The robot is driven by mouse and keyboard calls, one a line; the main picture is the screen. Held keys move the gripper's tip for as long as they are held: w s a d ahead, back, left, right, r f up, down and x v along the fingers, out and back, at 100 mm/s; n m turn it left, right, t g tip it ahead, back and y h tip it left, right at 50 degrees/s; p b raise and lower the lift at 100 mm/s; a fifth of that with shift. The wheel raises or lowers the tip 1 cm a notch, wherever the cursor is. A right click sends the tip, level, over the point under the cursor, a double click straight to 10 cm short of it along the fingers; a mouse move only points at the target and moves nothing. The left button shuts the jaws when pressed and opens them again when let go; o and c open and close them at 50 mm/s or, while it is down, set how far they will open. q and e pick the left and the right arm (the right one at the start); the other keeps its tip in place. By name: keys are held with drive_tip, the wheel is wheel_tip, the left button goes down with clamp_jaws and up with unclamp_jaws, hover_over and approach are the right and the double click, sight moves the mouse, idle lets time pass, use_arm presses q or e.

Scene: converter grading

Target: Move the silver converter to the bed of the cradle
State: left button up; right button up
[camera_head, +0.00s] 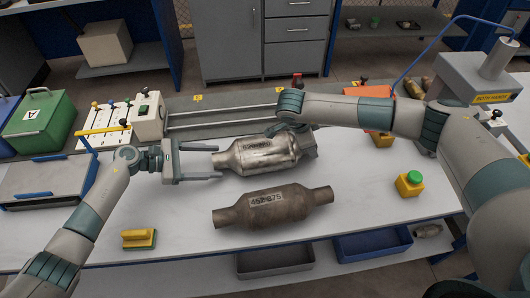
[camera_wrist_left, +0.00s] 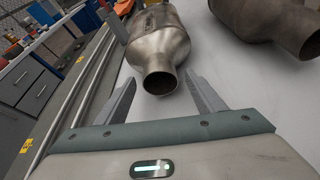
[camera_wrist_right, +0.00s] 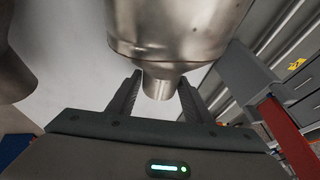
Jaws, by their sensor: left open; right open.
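The silver converter (camera_head: 258,154) lies on its side on the pale bench top, with a label on its upper face. My left gripper (camera_head: 218,163) is open at its left end. In the left wrist view, the open fingers (camera_wrist_left: 160,92) stand either side of the converter's pipe end (camera_wrist_left: 160,80). My right gripper (camera_head: 303,145) is at the converter's right end, partly hidden by its arm. In the right wrist view, its open fingers (camera_wrist_right: 160,88) flank the other pipe end (camera_wrist_right: 158,87). I cannot tell surely which fixture is the cradle.
A dull brown converter (camera_head: 290,205), labelled 452 075, lies just in front. A flat grey fixture with blue posts (camera_head: 45,181) and a green box (camera_head: 40,122) stand left. Metal rails (camera_head: 220,117) run behind. A yellow block (camera_head: 138,238) and green-button box (camera_head: 410,184) sit near the front.

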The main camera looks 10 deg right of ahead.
use_arm(q)
drive_tip(key=shift+d+f, duration=0.25)
drive_tip(key=shift+d, duration=0.3)
use_arm(e)
drive_tip(key=shift+w+d+f, duration=0.15)
drive_tip(key=shift+d+f, duration=0.05)
drive_tip(key=shift+f, duration=0.35)
use_arm(q)
drive_tip(key=c, duration=1)
use_arm(e)
drive_tip(key=c, duration=1)
use_arm(q)
clamp_jaws()
use_arm(e)
clamp_jaws()
use_arm(q)
drive_tip(key=shift+w+r, duration=0.15)
drive_tip(key=shift+r, duration=0.05)
use_arm(e)
drive_tip(key=shift+w+r, duration=0.1)
drive_tip(key=shift+r, duration=0.05)
